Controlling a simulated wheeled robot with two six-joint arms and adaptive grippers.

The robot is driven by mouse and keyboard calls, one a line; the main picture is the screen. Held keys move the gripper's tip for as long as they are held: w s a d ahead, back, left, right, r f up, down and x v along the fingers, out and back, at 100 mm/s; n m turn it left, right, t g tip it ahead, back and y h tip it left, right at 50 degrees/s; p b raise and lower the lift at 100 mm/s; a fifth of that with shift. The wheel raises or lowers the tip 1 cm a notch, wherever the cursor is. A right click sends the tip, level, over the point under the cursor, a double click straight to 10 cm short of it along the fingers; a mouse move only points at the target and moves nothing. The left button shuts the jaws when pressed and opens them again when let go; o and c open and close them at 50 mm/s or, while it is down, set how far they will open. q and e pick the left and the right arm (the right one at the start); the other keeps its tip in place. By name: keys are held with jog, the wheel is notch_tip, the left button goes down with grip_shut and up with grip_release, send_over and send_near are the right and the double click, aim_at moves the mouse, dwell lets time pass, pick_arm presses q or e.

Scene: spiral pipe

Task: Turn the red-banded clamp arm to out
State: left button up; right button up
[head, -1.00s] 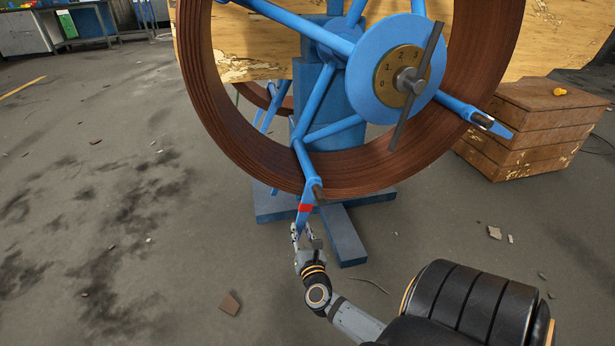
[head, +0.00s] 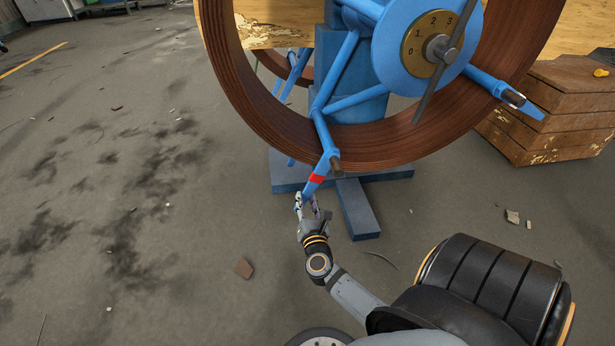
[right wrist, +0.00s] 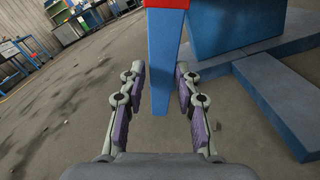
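The red-banded clamp arm (head: 323,165) is a blue bar at the lower left of the large brown coil (head: 262,105). My right gripper (head: 309,197) is just below the band at the bar's tip. In the right wrist view the gripper (right wrist: 160,95) is open, with the blue tip (right wrist: 161,80) hanging between its purple-padded fingers and a gap on both sides. The red band shows at the top edge there. My left gripper is not in view.
A blue hub with a brass numbered dial (head: 428,45) and a grey lever is above right. The blue stand's foot (head: 358,212) lies on the floor right of the gripper. A wooden crate (head: 550,115) stands at the right. The floor at left is mostly clear.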

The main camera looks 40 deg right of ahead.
jog(key=o, duration=0.3)
jog(key=shift+r, duration=0.1)
jog(key=shift+r, duration=0.35)
notch_tip(320, 180, up, 10)
jog(key=shift+w+a+f, duration=0.1)
jog(key=shift+f, duration=0.05)
jog(key=shift+f+b+v, duration=0.1)
jog(key=shift+b+v, duration=0.7)
jog(key=shift+v, duration=2.25)
jog(key=shift+f+b+v, duration=0.15)
jog(key=shift+b+v, duration=0.65)
jog(key=shift+v, duration=2.2)
